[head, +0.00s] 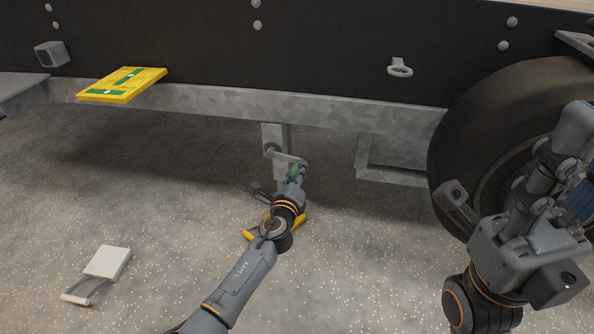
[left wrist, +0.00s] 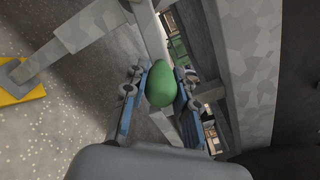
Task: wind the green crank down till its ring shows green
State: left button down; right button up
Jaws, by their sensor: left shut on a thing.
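The green crank's grip (head: 295,170) is held at the front of a grey jack leg (head: 275,140) under the trailer frame. Its light grey arm (head: 286,156) points right from the leg. My left gripper (head: 298,167) is shut on the grip. In the left wrist view the rounded green grip (left wrist: 160,83) sits between the two blue fingers of my left gripper (left wrist: 161,92). I cannot make out the ring or its colour.
A yellow pad (head: 262,228) lies on the ground below the leg, partly behind my left arm. A black wheel (head: 500,110) stands at the right. A yellow-green plate (head: 122,84) is at upper left, and a pale handled block (head: 108,263) lies on open ground.

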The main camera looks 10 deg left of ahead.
pick_arm(q)
jog(key=shift+f, duration=0.15)
dwell(0.4)
jog(key=c, duration=1)
grip_release()
jog(key=shift+c, duration=0.2)
jog(key=s, duration=1.2)
jog(key=shift+a, duration=0.2)
